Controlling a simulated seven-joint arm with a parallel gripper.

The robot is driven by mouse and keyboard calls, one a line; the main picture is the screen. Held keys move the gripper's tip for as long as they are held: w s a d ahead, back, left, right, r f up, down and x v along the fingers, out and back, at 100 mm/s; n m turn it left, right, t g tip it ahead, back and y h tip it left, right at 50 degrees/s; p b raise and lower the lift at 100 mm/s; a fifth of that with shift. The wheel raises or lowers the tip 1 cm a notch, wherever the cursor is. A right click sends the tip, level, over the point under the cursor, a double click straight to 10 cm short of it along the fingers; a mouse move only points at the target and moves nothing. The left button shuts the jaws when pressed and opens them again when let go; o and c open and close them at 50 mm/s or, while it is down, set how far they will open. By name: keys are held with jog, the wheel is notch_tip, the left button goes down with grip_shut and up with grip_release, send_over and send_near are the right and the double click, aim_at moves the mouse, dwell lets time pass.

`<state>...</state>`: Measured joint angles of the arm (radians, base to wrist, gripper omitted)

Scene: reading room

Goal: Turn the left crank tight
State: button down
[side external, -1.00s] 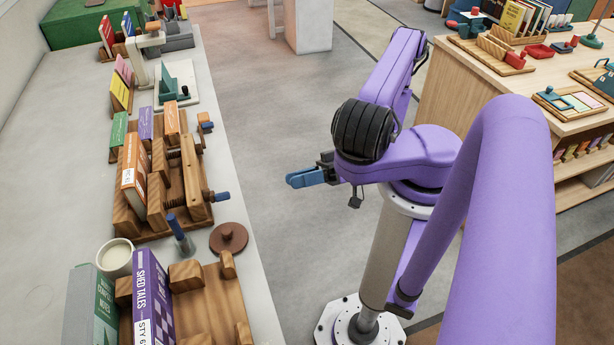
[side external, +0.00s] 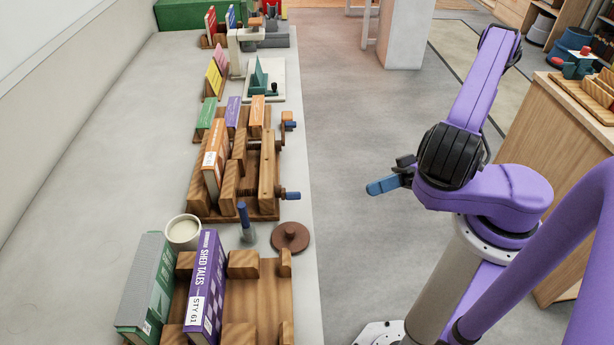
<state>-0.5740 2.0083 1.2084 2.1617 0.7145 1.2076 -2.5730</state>
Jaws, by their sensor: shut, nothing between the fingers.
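A wooden book press (side external: 268,180) stands on the grey bench, with an orange book (side external: 212,165) upright in it and dark screws between its wooden bars. A near crank with a blue grip (side external: 292,195) sticks out of its right side. A far crank with a blue grip (side external: 291,125) shows at its other end. The frame does not mark which is the left crank. My gripper (side external: 373,188) has blue fingers, shut and empty. It is held over the floor to the right of the bench, apart from both cranks and pointing towards the bench.
Near the press stand a blue-handled tool (side external: 244,225), a brown round knobbed disc (side external: 291,237) and a white cup (side external: 184,232). A wooden rack (side external: 262,300) with books is closest. The bench's right edge and the floor gap before my gripper are clear.

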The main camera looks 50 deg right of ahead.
jog(key=w+a+r+n+g+h, duration=0.3)
jog(key=w+a+r+g+h, duration=0.15)
jog(key=w+r, duration=0.3)
jog(key=w+a+r+n+g+h, duration=0.3)
jog(key=w+r+h, duration=0.2)
jog(key=w+r, duration=0.3)
send_near(288, 193)
notch_tip(288, 193, down, 5)
jog(key=shift+x, duration=0.8)
jog(key=shift+w, duration=0.15)
